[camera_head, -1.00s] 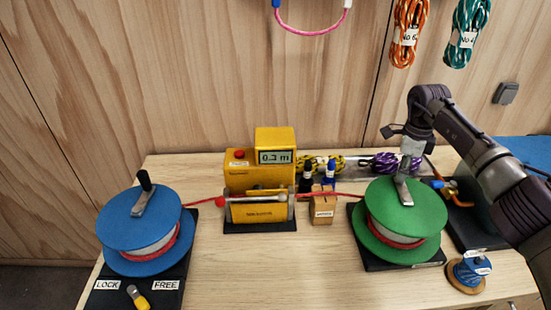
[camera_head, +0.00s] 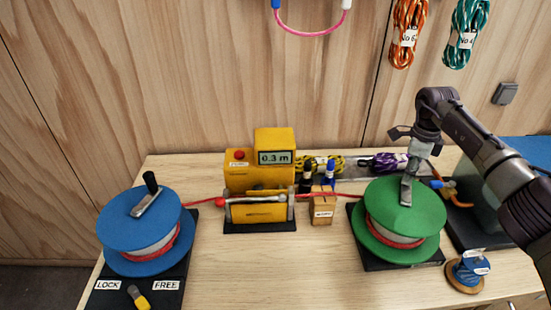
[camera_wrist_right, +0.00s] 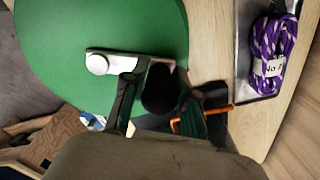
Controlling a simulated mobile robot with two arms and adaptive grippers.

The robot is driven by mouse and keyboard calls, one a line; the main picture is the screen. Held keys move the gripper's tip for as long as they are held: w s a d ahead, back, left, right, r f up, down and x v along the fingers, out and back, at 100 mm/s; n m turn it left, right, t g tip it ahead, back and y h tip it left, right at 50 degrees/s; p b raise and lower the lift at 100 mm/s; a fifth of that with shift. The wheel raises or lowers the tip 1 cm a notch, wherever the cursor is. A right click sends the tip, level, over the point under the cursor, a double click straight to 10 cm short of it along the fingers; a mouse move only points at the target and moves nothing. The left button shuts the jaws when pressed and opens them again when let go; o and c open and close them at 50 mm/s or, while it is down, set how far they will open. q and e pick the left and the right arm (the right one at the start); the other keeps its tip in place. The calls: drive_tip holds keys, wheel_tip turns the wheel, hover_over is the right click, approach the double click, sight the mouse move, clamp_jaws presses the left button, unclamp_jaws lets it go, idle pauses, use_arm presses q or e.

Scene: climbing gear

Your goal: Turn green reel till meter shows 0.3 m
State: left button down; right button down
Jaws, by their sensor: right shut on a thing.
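The green reel (camera_head: 420,205) stands on a dark base at the right of the table, red cord on its drum. Its metal crank (camera_head: 406,190) points to the back and right. My right gripper (camera_head: 420,152) is shut on the crank's black knob, which shows between the fingers in the right wrist view (camera_wrist_right: 160,88). In the head view the gripper hides the knob. The yellow meter (camera_head: 259,175) reads 0.3 m on its display (camera_head: 275,158). The red cord runs through it to the blue reel (camera_head: 140,233) at left. My left gripper is not in view.
A yellow-handled lever (camera_head: 138,297) sits between LOCK and FREE labels before the blue reel. A small blue spool (camera_head: 468,270) is at front right.

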drive_tip(key=c, duration=0.8)
unclamp_jaws()
